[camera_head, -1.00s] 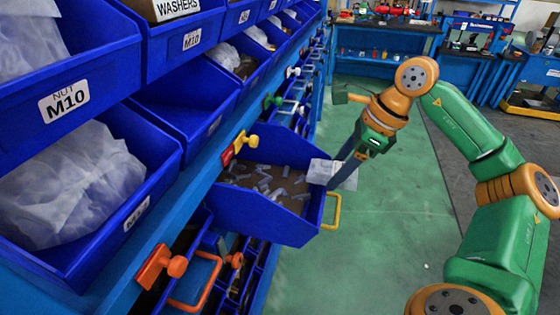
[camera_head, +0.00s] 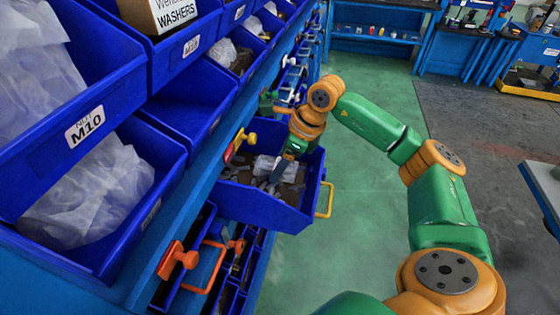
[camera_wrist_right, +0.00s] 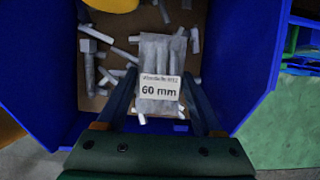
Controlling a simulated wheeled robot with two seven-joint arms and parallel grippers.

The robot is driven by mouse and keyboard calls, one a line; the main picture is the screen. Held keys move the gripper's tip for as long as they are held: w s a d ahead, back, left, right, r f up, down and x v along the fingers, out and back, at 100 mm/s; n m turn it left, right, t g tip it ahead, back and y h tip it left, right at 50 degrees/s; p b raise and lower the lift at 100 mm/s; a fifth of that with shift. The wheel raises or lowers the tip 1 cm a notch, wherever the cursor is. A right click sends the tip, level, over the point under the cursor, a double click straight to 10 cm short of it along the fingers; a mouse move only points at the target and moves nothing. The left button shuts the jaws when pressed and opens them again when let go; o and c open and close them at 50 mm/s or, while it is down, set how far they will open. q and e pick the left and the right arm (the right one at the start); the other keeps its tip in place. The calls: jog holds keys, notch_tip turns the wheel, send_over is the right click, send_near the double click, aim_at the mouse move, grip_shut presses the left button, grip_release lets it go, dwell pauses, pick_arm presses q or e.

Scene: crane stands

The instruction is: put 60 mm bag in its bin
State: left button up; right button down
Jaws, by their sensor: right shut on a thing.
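The 60 mm bag (camera_wrist_right: 160,88) is a clear bag with a white label reading "60 mm". My right gripper (camera_wrist_right: 163,105) is shut on it, with a dark finger at each side of the label. In the head view the bag (camera_head: 266,166) shows pale inside the blue pulled-out bin (camera_head: 294,218), with my right gripper (camera_head: 274,180) reaching down into that bin. The bin wall also shows in the right wrist view (camera_wrist_right: 252,60). Loose grey bolts lie on its brown floor around the bag. I cannot tell whether the bag touches the floor. My left gripper is not in view.
Blue bins with white bags, one labelled M10 (camera_head: 86,127), fill the rack at left. A washers box (camera_head: 165,12) stands above. A yellow handle (camera_head: 325,200) is on the pulled-out bin. Green floor (camera_head: 365,215) to the right is clear.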

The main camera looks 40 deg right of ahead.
jog(key=shift+c, duration=0.2)
grip_release()
jog(key=v, duration=1.2)
jog(key=shift+a+r, duration=0.1)
jog(key=shift+r, duration=0.05)
